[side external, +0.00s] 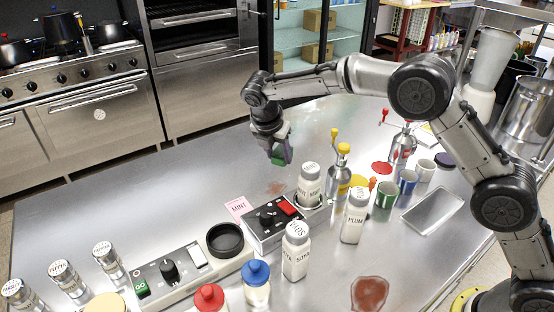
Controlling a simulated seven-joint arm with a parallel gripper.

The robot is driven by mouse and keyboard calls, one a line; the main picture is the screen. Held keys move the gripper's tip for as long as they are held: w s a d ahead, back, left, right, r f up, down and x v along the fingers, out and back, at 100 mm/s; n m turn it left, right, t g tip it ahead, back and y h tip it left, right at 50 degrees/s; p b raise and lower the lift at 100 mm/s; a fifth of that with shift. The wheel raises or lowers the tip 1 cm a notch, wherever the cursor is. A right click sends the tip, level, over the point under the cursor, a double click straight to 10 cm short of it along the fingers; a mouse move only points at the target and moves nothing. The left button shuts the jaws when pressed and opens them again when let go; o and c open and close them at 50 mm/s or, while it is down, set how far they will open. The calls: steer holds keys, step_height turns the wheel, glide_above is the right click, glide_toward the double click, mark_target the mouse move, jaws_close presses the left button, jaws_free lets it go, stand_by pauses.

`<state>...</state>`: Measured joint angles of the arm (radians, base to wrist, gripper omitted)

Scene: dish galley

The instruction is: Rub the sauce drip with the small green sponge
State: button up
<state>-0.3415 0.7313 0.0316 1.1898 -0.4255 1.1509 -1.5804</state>
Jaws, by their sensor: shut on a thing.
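My gripper (281,154) is shut on the small green sponge (277,158) and holds it above the steel counter, left of the dispensers. The jaws partly hide the sponge. A faint reddish-brown smear (276,188) lies on the counter a little below the gripper in the picture, apart from the sponge. A larger, darker red-brown patch (369,294) lies near the front edge at lower right. I cannot tell for sure which of the two is the sauce drip.
A control box (268,226) with a MINT-labelled bottle (309,184), a pink MINT card (238,208), and white bottles (296,250) stand in front. Pump dispensers (339,178), cups (408,181) and a metal tray (433,211) are to the right. The counter's left-back area (150,205) is clear.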

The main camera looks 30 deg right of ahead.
mark_target(279, 191)
steer(key=s+a+n+g+y, duration=0.1)
steer(key=n+y, duration=0.2)
steer(key=n, duration=0.7)
steer(key=s+a+n+g+y, duration=0.1)
steer(key=n+y, duration=0.1)
steer(key=n, duration=0.9)
steer(key=a+n+g+y, duration=0.1)
steer(key=n+y, duration=0.2)
steer(key=n, duration=0.7)
steer(key=shift+s+n+y, duration=0.3)
steer(key=shift+s+n, duration=0.1)
steer(key=d+m, duration=0.1)
steer(key=d, duration=0.1)
steer(key=w+d, duration=0.1)
steer(key=shift+w+d+f+m+t, duration=0.1)
steer(key=shift+w+d+m+t, duration=0.1)
steer(key=shift+d+m+t, duration=0.15)
steer(key=shift+f, duration=3.4)
steer(key=shift+a+f, duration=0.55)
jaws_close()
steer(key=shift+a, duration=3.3)
steer(key=shift+d, duration=3.95)
steer(key=shift+a+r, duration=0.1)
steer(key=shift+r, duration=3.95)
